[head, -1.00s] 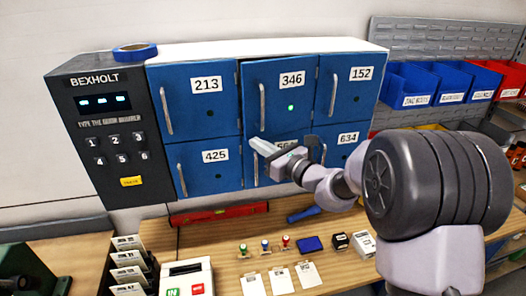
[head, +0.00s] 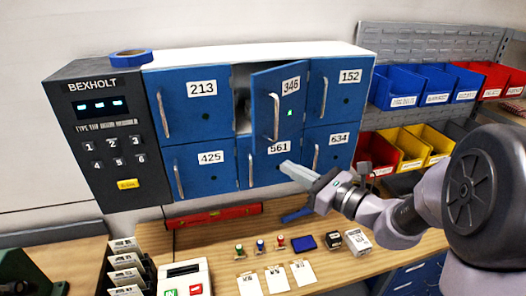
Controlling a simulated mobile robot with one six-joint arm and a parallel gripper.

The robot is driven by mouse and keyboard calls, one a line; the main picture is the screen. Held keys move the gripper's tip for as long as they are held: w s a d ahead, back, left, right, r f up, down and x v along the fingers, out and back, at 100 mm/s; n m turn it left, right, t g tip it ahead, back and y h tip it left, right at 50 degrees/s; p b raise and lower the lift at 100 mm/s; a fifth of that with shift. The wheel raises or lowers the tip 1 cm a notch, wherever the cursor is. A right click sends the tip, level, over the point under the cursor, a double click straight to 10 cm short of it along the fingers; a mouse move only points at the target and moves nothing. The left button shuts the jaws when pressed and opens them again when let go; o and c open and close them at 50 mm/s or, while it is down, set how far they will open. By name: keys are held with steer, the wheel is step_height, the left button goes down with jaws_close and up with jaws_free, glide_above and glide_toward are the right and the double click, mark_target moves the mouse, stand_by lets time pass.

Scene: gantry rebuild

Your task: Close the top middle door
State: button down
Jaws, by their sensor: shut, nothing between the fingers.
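The blue locker cabinet (head: 300,52) has a white top and two rows of doors. The top middle door (head: 287,92), labelled 346, stands partly open. It swings out from its right side, and a dark gap (head: 241,95) shows at its left. Its small light is green. Its vertical handle (head: 276,118) is near the door's free left edge. My gripper (head: 285,168) is shut and empty. It points left, just below the open door and in front of door 561 (head: 265,165). I cannot tell whether it touches that door.
A keypad panel (head: 107,140) adjoins the cabinet's left side. Blue, red and yellow bins (head: 432,82) stand to the right. Stamps, cards and a red level (head: 213,216) lie on the wooden bench (head: 215,243) below. The space left of my gripper, before the lower doors, is clear.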

mark_target(256, 149)
steer(key=p+x, duration=0.2)
steer(key=x, duration=0.7)
steer(key=shift+w, duration=0.15)
steer(key=shift+d, duration=0.1)
